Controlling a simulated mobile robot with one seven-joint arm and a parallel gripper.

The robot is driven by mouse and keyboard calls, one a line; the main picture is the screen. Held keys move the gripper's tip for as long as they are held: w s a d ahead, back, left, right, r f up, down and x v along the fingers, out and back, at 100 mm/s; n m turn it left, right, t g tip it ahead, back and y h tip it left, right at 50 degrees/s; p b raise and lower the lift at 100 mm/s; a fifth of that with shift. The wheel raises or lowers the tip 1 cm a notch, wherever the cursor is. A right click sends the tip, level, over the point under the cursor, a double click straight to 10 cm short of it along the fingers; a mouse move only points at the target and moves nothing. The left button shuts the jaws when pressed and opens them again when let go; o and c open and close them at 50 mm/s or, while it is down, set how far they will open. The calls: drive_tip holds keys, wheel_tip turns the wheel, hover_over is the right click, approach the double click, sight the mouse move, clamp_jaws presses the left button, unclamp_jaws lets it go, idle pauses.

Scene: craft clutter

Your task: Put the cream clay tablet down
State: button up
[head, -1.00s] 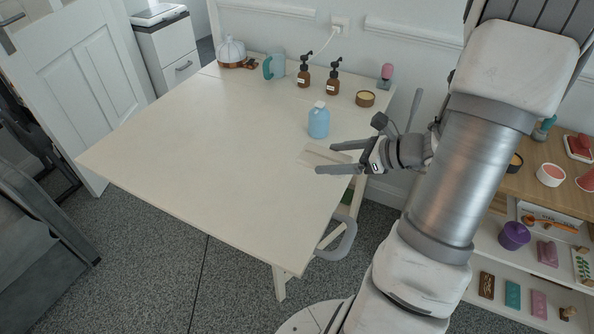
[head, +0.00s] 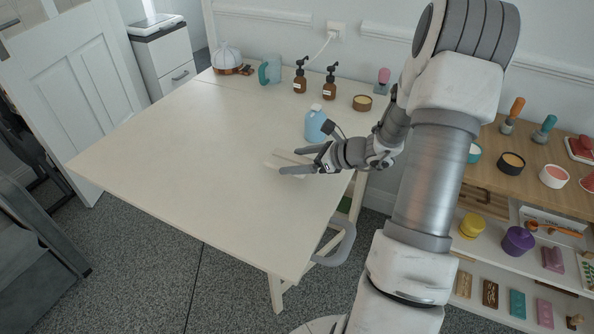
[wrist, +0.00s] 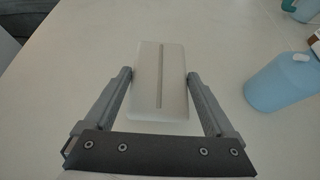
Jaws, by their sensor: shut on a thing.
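The cream clay tablet (head: 274,161) is a flat pale slab, close in colour to the table top. In the wrist view the tablet (wrist: 160,95) lies lengthwise between the two fingers and shows a straight groove along its face. My gripper (wrist: 159,76) is shut on its two long sides. I cannot tell whether the tablet touches the table top.
The blue bottle (head: 315,124) stands close to my gripper and also shows in the wrist view (wrist: 283,82). Brown pump bottles (head: 299,82), a small tub (head: 362,103) and a teal mug (head: 269,71) stand at the back. The table's left and front are clear.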

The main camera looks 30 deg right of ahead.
drive_tip(key=shift+f+b, duration=0.35)
drive_tip(key=shift+f, duration=1.05)
drive_tip(key=shift+f, duration=0.15)
drive_tip(key=o, duration=1.3)
drive_tip(key=shift+s+d+r, duration=0.2)
drive_tip(key=shift+s+r, duration=0.05)
drive_tip(key=shift+r, duration=0.15)
drive_tip(key=p+v, duration=0.3)
drive_tip(key=v, duration=0.8)
drive_tip(key=shift+s+d, duration=0.1)
drive_tip(key=shift+s, duration=0.05)
